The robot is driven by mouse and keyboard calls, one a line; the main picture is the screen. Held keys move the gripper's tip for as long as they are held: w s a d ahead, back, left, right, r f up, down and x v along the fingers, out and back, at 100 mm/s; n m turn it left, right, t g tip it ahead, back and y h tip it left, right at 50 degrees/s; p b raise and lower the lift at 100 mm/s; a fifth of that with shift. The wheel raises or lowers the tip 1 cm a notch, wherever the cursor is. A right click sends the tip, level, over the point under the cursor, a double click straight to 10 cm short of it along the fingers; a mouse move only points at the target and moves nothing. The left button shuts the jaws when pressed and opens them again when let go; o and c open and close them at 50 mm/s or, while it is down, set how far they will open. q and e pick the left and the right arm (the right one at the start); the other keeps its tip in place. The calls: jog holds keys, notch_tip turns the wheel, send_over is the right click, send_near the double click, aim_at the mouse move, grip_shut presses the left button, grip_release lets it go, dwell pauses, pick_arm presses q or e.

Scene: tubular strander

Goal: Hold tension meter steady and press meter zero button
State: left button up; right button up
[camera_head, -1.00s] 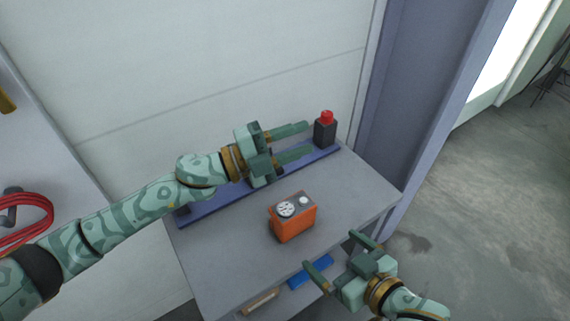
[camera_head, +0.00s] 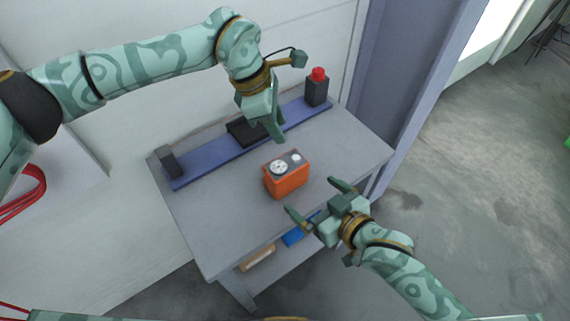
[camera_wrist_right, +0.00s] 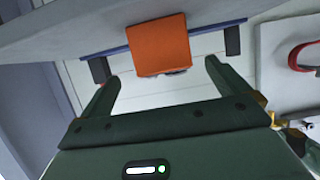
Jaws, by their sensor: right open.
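The tension meter (camera_head: 287,180) is an orange box standing upright on the grey table. Its top carries a round white dial (camera_head: 279,167) and a small white round button (camera_head: 296,157). In the right wrist view the meter (camera_wrist_right: 160,45) shows as an orange face between the finger directions. My left gripper (camera_head: 278,136) points down just behind the meter's top, apart from it; its fingers overlap in this view, so its opening is unclear. My right gripper (camera_head: 311,195) is open and empty at the meter's front right, its fingers toward the meter, not visibly touching.
A blue rail (camera_head: 212,160) runs along the table's (camera_head: 335,150) back, with a dark post at its left end, a black block in its middle and a black box with a red button (camera_head: 317,85) at its right. A blue item (camera_head: 294,236) lies on the lower shelf.

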aim_at(286, 175)
jog(key=x, duration=1.1)
jog(key=shift+w+a, duration=0.25)
jog(key=shift+w, duration=0.05)
jog(key=c, duration=0.9)
pick_arm(q)
jog(key=shift+c, duration=0.9)
pick_arm(e)
jog(key=shift+c, duration=0.3)
pick_arm(q)
grip_shut()
